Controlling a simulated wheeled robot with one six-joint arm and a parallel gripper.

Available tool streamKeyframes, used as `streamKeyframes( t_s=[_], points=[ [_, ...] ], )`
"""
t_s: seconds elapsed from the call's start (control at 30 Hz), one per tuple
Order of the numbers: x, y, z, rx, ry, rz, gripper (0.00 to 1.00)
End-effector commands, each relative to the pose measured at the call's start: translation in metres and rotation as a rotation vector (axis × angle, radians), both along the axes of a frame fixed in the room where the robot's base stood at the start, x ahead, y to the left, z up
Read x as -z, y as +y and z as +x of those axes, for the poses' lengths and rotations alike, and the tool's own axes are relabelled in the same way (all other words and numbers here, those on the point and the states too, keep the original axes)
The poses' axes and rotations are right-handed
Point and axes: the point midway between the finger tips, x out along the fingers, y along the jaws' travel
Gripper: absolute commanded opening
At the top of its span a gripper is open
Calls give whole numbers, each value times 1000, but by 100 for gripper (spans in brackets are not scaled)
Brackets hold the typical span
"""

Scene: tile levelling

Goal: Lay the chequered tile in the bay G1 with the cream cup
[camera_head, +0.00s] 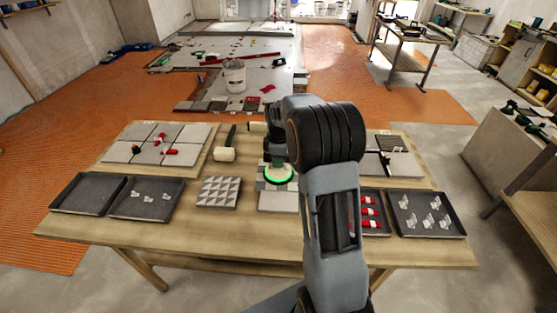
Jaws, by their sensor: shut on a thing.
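The chequered tile (219,192), patterned in light and dark grey triangles, lies flat on the table left of centre. My gripper (277,157) is right of it, low over the table middle, partly hidden by my own arm. It is shut on what looks like the cream cup (279,173), a pale round disc with a green ring around it. The cup is over a pale stepped block (277,200); I cannot tell whether they touch. No bay label is readable, so I cannot tell which bay is G1. A tile board (207,163) stands at the table's back left.
Dark trays (88,211) line the table's left front; one holds clear clips (164,198). A mallet (225,154) lies behind the chequered tile. At right are a tray with red wedges (368,212), another with clips (422,222), and a grey slab (405,169). Bare wood shows in front.

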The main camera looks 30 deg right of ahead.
Motion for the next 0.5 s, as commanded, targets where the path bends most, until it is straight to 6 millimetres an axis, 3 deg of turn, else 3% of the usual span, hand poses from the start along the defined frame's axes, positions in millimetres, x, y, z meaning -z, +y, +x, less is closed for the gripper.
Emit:
streamKeyframes(
  t_s=[0.17, 0.5],
  points=[
    [-3, -7, 1, 3, -3, -1, 0],
    [-3, -49, 3, 3, -2, -1, 0]
  ],
)
